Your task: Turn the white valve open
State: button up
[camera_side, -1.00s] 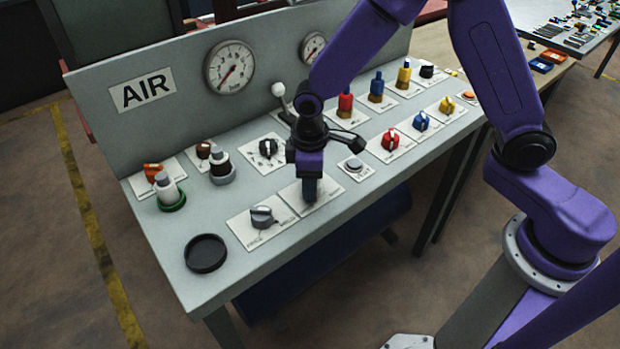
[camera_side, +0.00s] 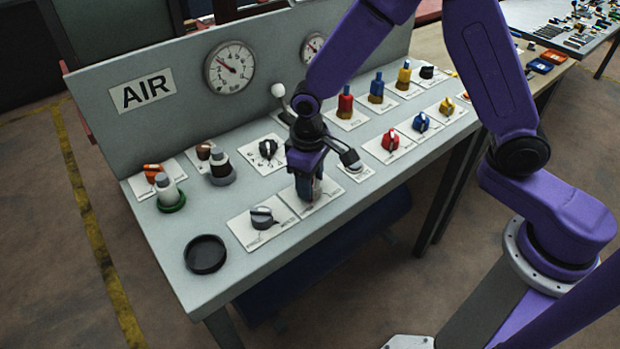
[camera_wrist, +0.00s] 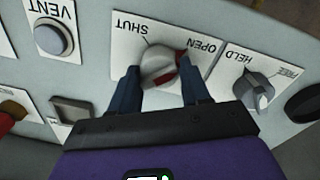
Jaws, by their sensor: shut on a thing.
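The white valve (camera_wrist: 156,64) is a round knob with red markings, in the upper middle of the wrist view. It sits on a white plate (camera_wrist: 205,62) whose SHUT and OPEN labels read upside down. The red stripe on its right side lies toward the OPEN label. My gripper (camera_wrist: 160,82) has one dark blue finger on each side of the knob and is shut on it. In the side view my gripper (camera_side: 309,196) points down onto the valve's plate near the panel's front edge. It hides most of the valve there.
A grey HELD/FREE knob (camera_side: 262,217) sits close to the left of my gripper. A black selector (camera_side: 268,149) and a white-balled lever (camera_side: 279,91) stand behind. A pressure gauge (camera_side: 230,68) is on the back panel.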

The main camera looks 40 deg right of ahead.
jog(key=shift+s, duration=0.2)
jog(key=o, duration=1)
jog(key=shift+w, duration=0.1)
jog(key=shift+o, duration=0.2)
notch_tip(320, 180, up, 17)
jog(key=shift+a+r, duration=0.15)
jog(key=shift+a, duration=0.25)
jog(key=shift+s, duration=0.25)
jog(key=s+d+f+n, duration=0.1)
jog(key=s+d+n, duration=0.1)
jog(key=s+d, duration=0.3)
jog(key=s+d+f+n, duration=0.1)
jog(key=s+d+n, duration=0.2)
jog(key=s, duration=0.8)
jog(key=s+d+f+n, duration=0.2)
jog(key=s+d, duration=0.4)
jog(key=s, duration=0.2)
jog(key=shift+d+n+y, duration=0.3)
jog(key=shift+d+y, duration=0.05)
jog(key=shift+y, duration=0.05)
